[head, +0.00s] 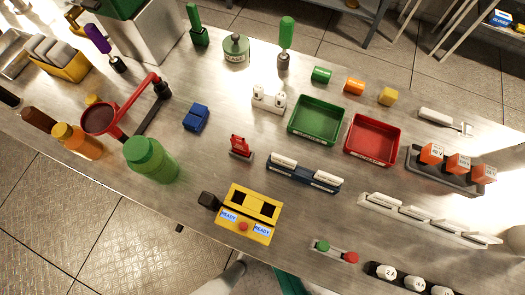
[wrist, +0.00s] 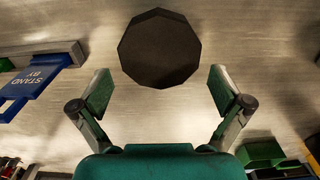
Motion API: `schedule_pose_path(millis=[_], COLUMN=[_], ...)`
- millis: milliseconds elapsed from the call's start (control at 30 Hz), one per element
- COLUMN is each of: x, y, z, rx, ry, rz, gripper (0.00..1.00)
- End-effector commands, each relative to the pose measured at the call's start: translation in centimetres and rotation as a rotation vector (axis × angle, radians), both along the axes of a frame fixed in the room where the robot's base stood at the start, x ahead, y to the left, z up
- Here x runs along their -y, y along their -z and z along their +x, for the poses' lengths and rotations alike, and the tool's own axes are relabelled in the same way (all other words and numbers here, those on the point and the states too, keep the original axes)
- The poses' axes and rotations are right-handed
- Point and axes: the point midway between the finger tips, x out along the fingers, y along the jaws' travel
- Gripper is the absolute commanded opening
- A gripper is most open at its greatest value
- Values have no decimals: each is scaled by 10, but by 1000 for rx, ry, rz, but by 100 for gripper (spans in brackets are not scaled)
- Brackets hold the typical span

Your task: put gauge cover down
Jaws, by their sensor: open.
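My gripper (wrist: 160,92) is open in the wrist view, its green-padded fingers spread wide. A dark, flat, many-sided round piece (wrist: 161,49), which may be the gauge cover, shows between and just beyond the fingertips. A gap shows on each side of it, and neither finger touches it. Its height above the grey metal surface (wrist: 135,125) is hard to tell. I cannot pick out the cover for certain in the head view, and my gripper's fingers do not show there.
In the wrist view, a blue STAND BY piece (wrist: 38,80) is at left and a green bin (wrist: 262,152) at lower right. The head view shows a crowded metal bench with a green tray (head: 316,121), a red tray (head: 372,139) and a yellow READY box (head: 247,213).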

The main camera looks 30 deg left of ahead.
Motion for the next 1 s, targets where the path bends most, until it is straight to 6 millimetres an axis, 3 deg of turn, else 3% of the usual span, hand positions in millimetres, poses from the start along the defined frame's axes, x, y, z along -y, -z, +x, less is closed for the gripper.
schedule_pose_path(millis=[300,500,1000], x=[0,0,0], y=[-55,-77,-83], z=[0,0,0], rx=[1,0,0], ry=[0,0,0], rz=[1,0,0], gripper=[100,100,100])
